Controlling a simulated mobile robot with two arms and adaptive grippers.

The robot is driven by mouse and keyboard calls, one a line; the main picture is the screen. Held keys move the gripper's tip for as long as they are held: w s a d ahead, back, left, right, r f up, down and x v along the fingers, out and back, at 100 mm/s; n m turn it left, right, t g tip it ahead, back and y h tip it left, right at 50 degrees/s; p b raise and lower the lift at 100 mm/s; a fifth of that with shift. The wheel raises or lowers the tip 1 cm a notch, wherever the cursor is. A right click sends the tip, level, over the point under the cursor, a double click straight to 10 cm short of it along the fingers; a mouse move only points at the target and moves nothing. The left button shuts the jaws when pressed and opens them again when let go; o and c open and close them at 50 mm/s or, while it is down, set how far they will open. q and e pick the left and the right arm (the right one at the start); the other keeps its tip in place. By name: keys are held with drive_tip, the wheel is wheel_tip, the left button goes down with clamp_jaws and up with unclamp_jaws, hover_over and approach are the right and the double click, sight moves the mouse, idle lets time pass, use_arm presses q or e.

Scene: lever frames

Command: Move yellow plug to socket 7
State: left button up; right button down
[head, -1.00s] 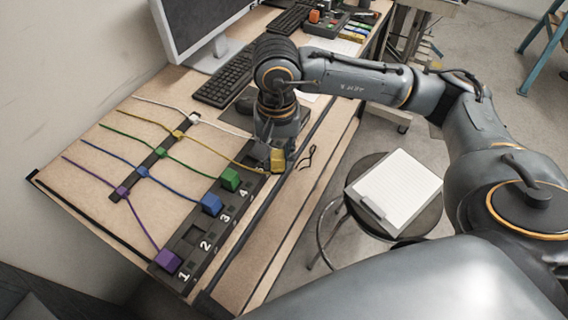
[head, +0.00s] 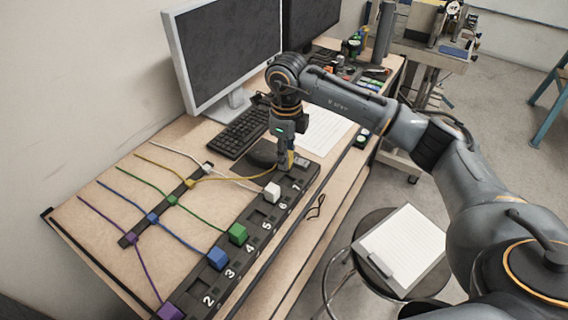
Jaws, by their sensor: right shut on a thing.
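The yellow plug (head: 290,159) is in the jaws of my right gripper (head: 285,160), at the far end of the black socket strip (head: 246,243). It is upright over the place by label 7 (head: 296,187); the jaws partly hide it, and I cannot tell whether it is seated. Its yellow cable (head: 235,178) runs left to a cable holder. The white plug (head: 272,190) sits by label 6, the green plug (head: 237,233) by 4, the blue plug (head: 218,258) by 3. The purple plug (head: 170,312) is at the near end. My left gripper is not in view.
Sockets by labels 5 and 2 look empty. The black cable holder (head: 154,218) lies on the desk left of the strip. A keyboard (head: 238,134) and monitor (head: 225,55) stand behind. A stool with a clipboard (head: 402,247) is to the right of the desk.

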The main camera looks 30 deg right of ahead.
drive_tip(key=shift+w+d+m, duration=0.4)
drive_tip(key=shift+w+m, duration=0.1)
drive_tip(key=shift+m, duration=0.5)
drive_tip(key=shift+f+b, duration=1.2)
drive_tip(key=shift+f, duration=0.9)
drive_tip(key=shift+f+b, duration=0.6)
drive_tip(key=shift+f, duration=0.15)
drive_tip(key=shift+f+b, duration=0.8)
drive_tip(key=shift+b, duration=0.3)
drive_tip(key=c, duration=0.6)
unclamp_jaws()
